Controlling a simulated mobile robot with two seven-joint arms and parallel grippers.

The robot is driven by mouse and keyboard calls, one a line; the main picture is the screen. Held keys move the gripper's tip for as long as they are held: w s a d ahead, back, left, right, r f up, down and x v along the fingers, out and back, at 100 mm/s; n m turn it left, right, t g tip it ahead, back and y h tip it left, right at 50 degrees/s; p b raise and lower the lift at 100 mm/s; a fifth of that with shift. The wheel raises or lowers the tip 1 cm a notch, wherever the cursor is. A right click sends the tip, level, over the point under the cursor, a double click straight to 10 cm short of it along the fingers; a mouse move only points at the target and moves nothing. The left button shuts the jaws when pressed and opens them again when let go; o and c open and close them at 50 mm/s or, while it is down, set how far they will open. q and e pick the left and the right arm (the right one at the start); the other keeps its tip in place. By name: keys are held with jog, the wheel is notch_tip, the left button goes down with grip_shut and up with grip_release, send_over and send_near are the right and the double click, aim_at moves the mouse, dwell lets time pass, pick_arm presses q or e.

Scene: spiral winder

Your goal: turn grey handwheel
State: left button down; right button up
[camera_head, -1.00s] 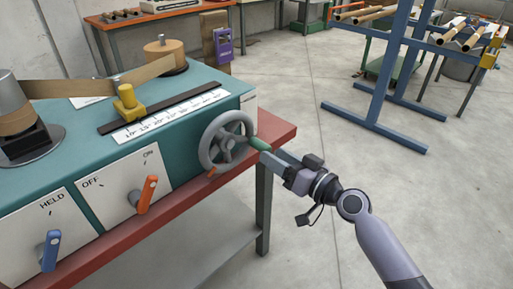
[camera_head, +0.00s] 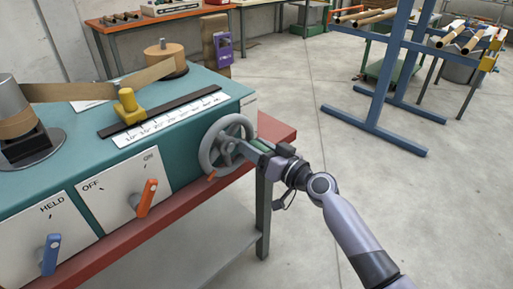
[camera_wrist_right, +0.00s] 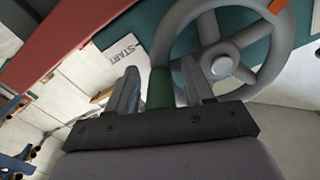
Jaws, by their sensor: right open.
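The grey handwheel (camera_head: 205,153) is on the front right of the teal machine (camera_head: 178,108). In the right wrist view the handwheel (camera_wrist_right: 219,65) fills the upper right, with its hub and spokes clear. Its green handle (camera_wrist_right: 159,88) stands between the two fingers of my right gripper (camera_wrist_right: 160,74). In the head view my right gripper (camera_head: 246,148) is at the right side of the wheel, its fingers reaching toward the rim. The fingers are open, one on each side of the handle, with a gap showing. My left gripper is in neither view.
An orange lever (camera_head: 147,197) and a blue lever (camera_head: 50,254) are on the machine's front panels. The red table edge (camera_head: 277,130) runs under the wheel. A blue rack (camera_head: 378,80) stands back right. The floor between is clear.

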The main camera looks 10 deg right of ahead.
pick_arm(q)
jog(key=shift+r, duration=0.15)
pick_arm(e)
grip_shut()
